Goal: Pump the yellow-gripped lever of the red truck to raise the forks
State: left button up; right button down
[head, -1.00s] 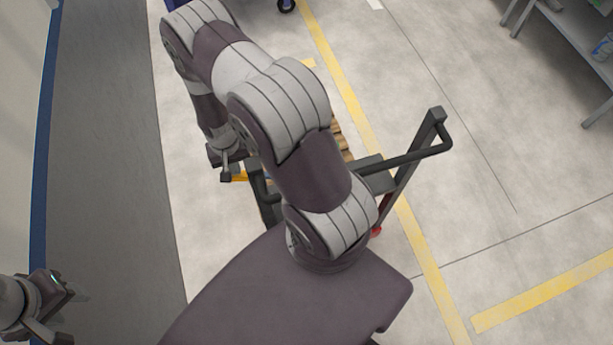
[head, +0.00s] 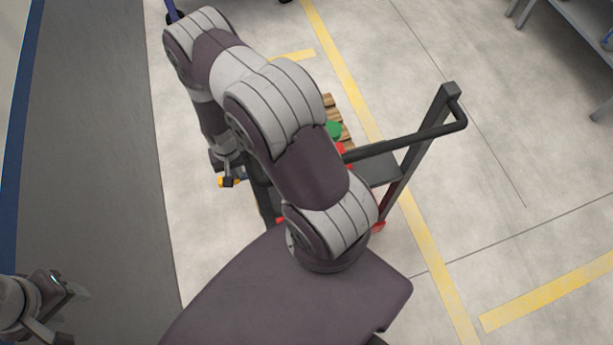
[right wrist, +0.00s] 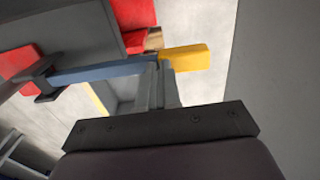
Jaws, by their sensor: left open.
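The red truck shows partly behind my right arm in the head view, with a dark upright handle frame (head: 412,150) and red parts low down (head: 375,225). Its blue-grey lever (right wrist: 105,72) crosses the right wrist view and ends in a yellow grip (right wrist: 186,57). My right gripper (right wrist: 162,75) is at the lever where the bar meets the yellow grip; whether its fingers are closed around it is unclear. In the head view, my right gripper (head: 228,178) is beside a small visible bit of yellow. My left gripper (head: 70,314) is open and empty at lower left, far from the truck. The forks are hidden.
A wooden pallet (head: 335,106) and a green object (head: 333,130) show behind my right arm. A grey shelf (head: 578,35) stands at upper right. Yellow floor lines (head: 425,245) run past the truck. The floor right of the truck is clear.

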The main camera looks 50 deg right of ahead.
jog(key=shift+f+b, duration=0.35)
jog(key=shift+f, duration=0.5)
jog(key=shift+r+p, duration=0.35)
jog(key=shift+p, duration=0.05)
pick_arm(q)
notch_tip(320, 180, up, 10)
jog(key=p, duration=1)
jog(key=shift+f, duration=0.15)
pick_arm(e)
notch_tip(320, 180, up, 12)
jog(key=shift+r, duration=0.1)
pick_arm(q)
notch_tip(320, 180, up, 4)
jog(key=p, duration=0.4)
pick_arm(e)
notch_tip(320, 180, up, 5)
